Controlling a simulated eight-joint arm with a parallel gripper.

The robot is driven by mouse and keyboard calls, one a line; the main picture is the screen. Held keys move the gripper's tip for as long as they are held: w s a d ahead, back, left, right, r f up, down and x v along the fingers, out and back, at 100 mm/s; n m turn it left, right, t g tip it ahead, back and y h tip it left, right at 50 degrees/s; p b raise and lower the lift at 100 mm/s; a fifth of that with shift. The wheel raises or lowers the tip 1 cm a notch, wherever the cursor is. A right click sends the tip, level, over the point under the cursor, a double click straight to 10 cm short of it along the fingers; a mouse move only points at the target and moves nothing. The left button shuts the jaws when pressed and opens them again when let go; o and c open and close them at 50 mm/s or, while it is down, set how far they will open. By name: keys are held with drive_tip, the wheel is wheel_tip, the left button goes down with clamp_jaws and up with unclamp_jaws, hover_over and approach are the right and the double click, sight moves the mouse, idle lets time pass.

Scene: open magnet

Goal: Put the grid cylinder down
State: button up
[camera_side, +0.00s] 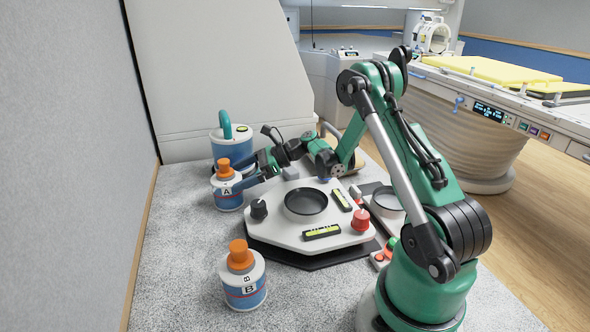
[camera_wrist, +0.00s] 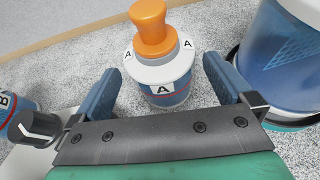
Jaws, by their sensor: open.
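A large blue and white cylinder (camera_side: 230,150) with a green curved handle on top stands at the back left of the speckled surface. In the wrist view the blue cylinder (camera_wrist: 287,45) is at the right and shows a grid-like patch; I cannot tell if this is the grid cylinder. My gripper (camera_side: 241,172) is open, its blue fingers spread at either side of bottle A (camera_side: 228,195). In the wrist view, bottle A (camera_wrist: 163,75), with an orange top, stands upright just beyond and between the fingertips (camera_wrist: 161,66). No finger visibly grips it.
Bottle B (camera_side: 245,285) stands at the front left. A white device (camera_side: 285,228) with a round black dish (camera_side: 306,202), a black knob (camera_side: 258,209) and a red knob (camera_side: 361,219) fills the middle. The grey wall (camera_side: 65,160) bounds the left. Free speckled surface lies between the two bottles.

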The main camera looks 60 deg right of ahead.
sight(227, 186)
drive_tip(key=shift+s+d+r, duration=0.15)
drive_tip(key=shift+s+d, duration=0.1)
drive_tip(key=shift+s, duration=0.05)
wheel_tip(227, 186, up, 5)
drive_tip(key=f+n+g, duration=0.1)
drive_tip(key=f+n+g+y, duration=0.1)
drive_tip(key=f, duration=0.1)
drive_tip(key=d+f+n+g, duration=0.1)
drive_tip(key=f, duration=0.1)
drive_tip(key=shift+w+f+g+y, duration=0.1)
drive_tip(key=shift+w+g+y, duration=0.2)
drive_tip(key=shift+w+g, duration=0.1)
drive_tip(key=x, duration=0.5)
drive_tip(key=shift+w+a+f, duration=0.15)
drive_tip(key=shift+a+f, duration=0.05)
